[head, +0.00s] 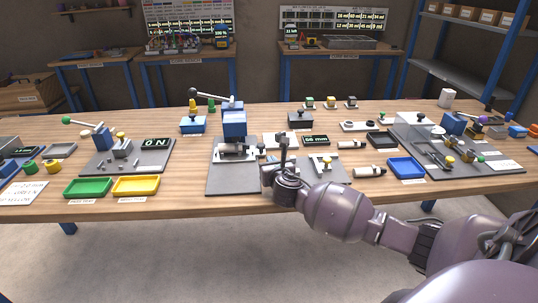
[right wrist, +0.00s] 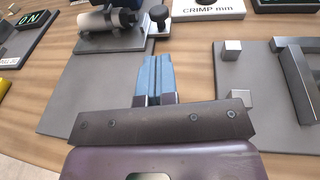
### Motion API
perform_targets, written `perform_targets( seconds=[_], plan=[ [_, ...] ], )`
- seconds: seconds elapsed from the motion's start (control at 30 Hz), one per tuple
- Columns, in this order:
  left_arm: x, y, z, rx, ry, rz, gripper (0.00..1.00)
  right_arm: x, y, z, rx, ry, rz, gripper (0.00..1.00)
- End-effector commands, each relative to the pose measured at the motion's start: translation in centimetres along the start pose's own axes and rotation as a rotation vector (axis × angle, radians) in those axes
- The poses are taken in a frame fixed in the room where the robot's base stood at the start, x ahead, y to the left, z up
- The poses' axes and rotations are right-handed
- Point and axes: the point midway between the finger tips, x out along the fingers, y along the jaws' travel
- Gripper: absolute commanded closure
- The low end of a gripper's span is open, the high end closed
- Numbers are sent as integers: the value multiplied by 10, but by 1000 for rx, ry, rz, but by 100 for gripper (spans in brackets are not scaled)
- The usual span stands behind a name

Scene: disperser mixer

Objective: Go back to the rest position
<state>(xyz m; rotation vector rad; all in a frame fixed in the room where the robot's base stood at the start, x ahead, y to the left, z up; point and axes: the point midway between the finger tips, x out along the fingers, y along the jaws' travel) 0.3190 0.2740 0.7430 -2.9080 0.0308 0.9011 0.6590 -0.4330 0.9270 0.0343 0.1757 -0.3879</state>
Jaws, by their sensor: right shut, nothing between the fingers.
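My right gripper (head: 267,170) reaches in from the right over the front of the bench, by the right edge of the dark base plate (head: 231,184) under the blue press (head: 234,124). In the right wrist view its blue fingers (right wrist: 155,75) are closed together with nothing between them. They are over the plate, apart from the grey cylinder (right wrist: 106,20) and the dark knob (right wrist: 158,14) ahead. My own wrist hides part of the bench in the head view. My left gripper is not in view.
A grey fixture plate (head: 325,172) lies close to the right of the gripper, with metal blocks (right wrist: 241,98) on it. A blue tray (head: 406,168) is farther right. Green (head: 88,187) and yellow (head: 136,186) trays lie left. Open floor (head: 150,250) is in front.

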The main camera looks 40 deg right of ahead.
Motion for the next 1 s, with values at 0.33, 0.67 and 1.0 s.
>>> perform_targets(
  seconds=[0.33,0.67,1.0],
  plan=[
    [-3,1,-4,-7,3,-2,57,-34,0,0,1,-1,1,100],
    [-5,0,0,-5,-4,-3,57,-36,1,0,46,0,2,100],
    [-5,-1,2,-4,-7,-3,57,-42,28,3,660,67,129,100]
  ],
)
